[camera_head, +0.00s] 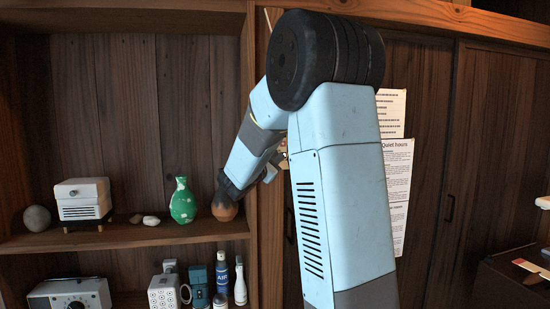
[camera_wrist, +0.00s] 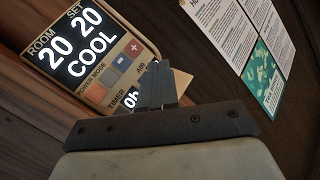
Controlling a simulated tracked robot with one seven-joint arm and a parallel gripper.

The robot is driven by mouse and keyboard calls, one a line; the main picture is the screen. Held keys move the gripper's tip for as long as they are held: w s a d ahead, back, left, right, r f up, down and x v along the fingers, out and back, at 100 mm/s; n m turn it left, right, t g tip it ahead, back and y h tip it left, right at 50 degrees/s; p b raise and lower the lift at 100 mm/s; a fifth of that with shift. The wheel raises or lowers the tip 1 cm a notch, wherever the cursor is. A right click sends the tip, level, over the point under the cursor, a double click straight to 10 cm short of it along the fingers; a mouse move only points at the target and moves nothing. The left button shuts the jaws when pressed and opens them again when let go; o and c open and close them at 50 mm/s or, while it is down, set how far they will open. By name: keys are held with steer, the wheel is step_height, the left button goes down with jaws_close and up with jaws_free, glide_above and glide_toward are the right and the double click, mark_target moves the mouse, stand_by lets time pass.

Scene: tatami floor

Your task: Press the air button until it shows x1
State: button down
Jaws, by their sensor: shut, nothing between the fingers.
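The beige control panel (camera_wrist: 129,38) is tilted in the wrist view, at the upper left. Its dark display (camera_wrist: 75,45) reads ROOM 20, SET 20 and COOL. It has a red plus button (camera_wrist: 135,48), a blue-grey minus button (camera_wrist: 122,64) and a red button (camera_wrist: 96,92) under POWER. A small timer readout (camera_wrist: 131,99) seems to show 0h. My gripper (camera_wrist: 156,68) is shut and empty, its fingertips over the panel's right part, by the AIR label (camera_wrist: 141,69). The fingers hide the air button and its readout. I cannot tell whether they touch. My arm mostly hides the panel in the head view.
Printed sheets (camera_head: 397,180) hang on the wooden wall right of my arm. On the left, a shelf (camera_head: 120,237) holds a green vase (camera_head: 182,201), a brown pot (camera_head: 224,208) close to my wrist, a white box (camera_head: 82,199) and stones. Bottles and a radio (camera_head: 70,295) stand below.

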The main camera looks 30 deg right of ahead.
steer(key=shift+s+a, duration=0.25)
steer(key=shift+s, duration=0.55)
steer(key=shift+s+a, duration=0.2)
steer(key=shift+s, duration=0.55)
stand_by(2.0)
steer(key=s+a+f+m+g+y, duration=0.1)
steer(key=s+f+m+g+y, duration=0.3)
steer(key=s, duration=0.6)
steer(key=s+a+f+m+g+y, duration=0.1)
steer(key=s+m+g+y, duration=0.1)
steer(key=s+m, duration=0.5)
steer(key=s+a+f+m+t+y, duration=0.1)
steer(key=s+a+f+m+y, duration=0.1)
steer(key=s+a+y, duration=0.3)
steer(key=s+a+f+m+t+y, duration=0.1)
steer(key=s+a+f+m+y, duration=0.1)
steer(key=s+a+y, duration=0.4)
steer(key=s+a+m, duration=0.1)
steer(key=s+a, duration=0.3)
steer(key=a, duration=0.3)
steer(key=shift+s+f, duration=0.15)
steer(key=shift+f, duration=0.25)
steer(key=shift+d, duration=0.15)
